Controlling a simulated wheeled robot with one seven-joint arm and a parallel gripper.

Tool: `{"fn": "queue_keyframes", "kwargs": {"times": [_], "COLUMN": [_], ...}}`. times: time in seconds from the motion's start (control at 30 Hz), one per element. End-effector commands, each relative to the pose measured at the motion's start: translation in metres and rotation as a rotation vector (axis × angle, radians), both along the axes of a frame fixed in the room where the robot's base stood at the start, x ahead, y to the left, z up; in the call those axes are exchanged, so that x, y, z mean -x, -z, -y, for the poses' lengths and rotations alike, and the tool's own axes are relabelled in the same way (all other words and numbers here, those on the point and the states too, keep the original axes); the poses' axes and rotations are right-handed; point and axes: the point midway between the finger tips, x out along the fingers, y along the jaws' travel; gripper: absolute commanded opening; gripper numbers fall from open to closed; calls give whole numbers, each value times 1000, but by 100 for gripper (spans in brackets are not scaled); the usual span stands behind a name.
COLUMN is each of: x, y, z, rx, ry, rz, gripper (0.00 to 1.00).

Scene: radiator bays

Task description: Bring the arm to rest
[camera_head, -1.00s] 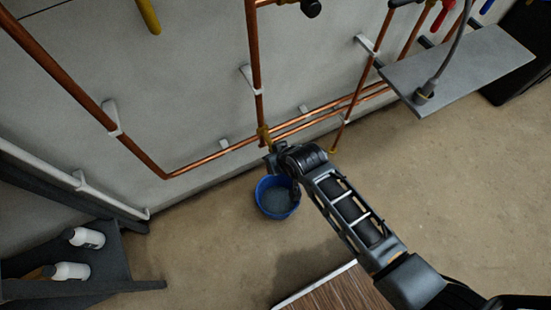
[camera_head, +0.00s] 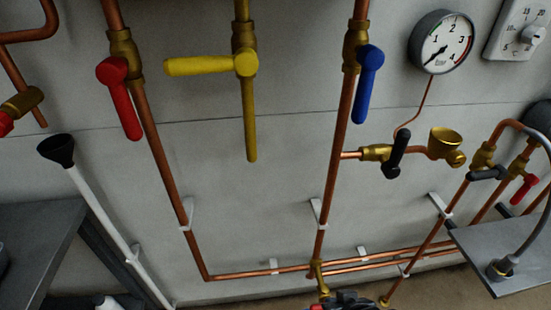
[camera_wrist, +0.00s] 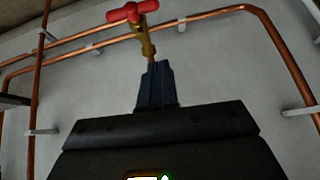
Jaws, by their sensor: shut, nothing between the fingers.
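My gripper (camera_wrist: 157,82) is shut and empty in the wrist view, its two dark fingers together. Its fingertips appear just below a brass valve (camera_wrist: 146,42) with a red handle (camera_wrist: 132,12); I cannot tell whether they touch it. In the head view only a small dark part of my arm shows at the bottom edge, below a brass fitting (camera_head: 317,272) on the low copper pipe. The rest of the arm is out of that view.
Red (camera_head: 120,98), yellow (camera_head: 210,66) and blue (camera_head: 369,85) valve handles stand on the wall pipes. A gauge (camera_head: 442,42) and dial box (camera_head: 516,32) are at upper right. A grey shelf (camera_head: 512,245) juts out at right, and a dark bench (camera_head: 35,245) stands at left.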

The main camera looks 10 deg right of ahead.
Motion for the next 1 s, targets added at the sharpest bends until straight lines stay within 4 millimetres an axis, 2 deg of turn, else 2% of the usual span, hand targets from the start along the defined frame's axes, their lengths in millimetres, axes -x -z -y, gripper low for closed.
{"fn": "queue_keyframes", "kwargs": {"times": [0.17, 0.3, 0.47, 0.67, 0.8, 1.0], "x": [23, 65, 117, 177, 214, 256], "y": [1, -5, -28, -75, -118, -187], "z": [2, 7, 15, 26, 33, 41], "rx": [-1, -1, 7, 27, 46, 75], "ry": [5, 14, 27, 38, 42, 40], "rz": [33, 113, 229, 372, 471, 605], "gripper": [0, 0, 0, 0, 0, 0]}}
